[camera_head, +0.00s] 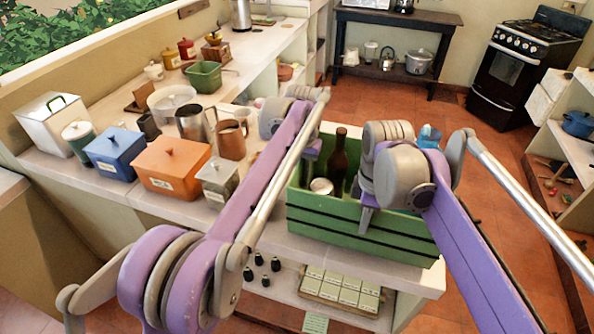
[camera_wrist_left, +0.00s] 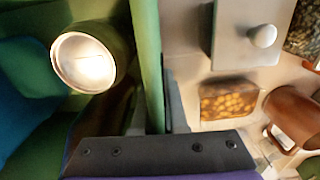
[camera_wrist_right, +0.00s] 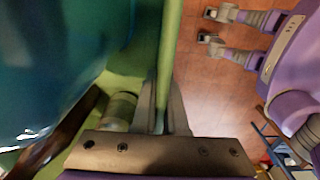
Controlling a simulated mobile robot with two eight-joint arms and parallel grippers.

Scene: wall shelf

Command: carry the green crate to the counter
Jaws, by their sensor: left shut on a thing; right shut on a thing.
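The green slatted crate (camera_head: 350,228) is at the front end of the white counter (camera_head: 262,215). I cannot tell whether its base touches the top. It looks upright and holds a dark bottle (camera_head: 338,160), a pale-lidded jar (camera_head: 321,187) and a blue item (camera_head: 428,136). My left gripper (camera_wrist_left: 163,110) is shut on one crate wall (camera_wrist_left: 148,50), with counter items beyond it. My right gripper (camera_wrist_right: 162,112) is shut on another wall (camera_wrist_right: 170,45), with floor beyond it. My arms hide parts of the crate in the head view.
An orange box (camera_head: 172,168), a blue box (camera_head: 113,152), a grey canister (camera_head: 217,180) and a brown mug (camera_head: 231,140) stand left of the crate. Under the counter, a shelf holds small boxes (camera_head: 340,290). Red tiled floor (camera_head: 480,170) lies open to the right.

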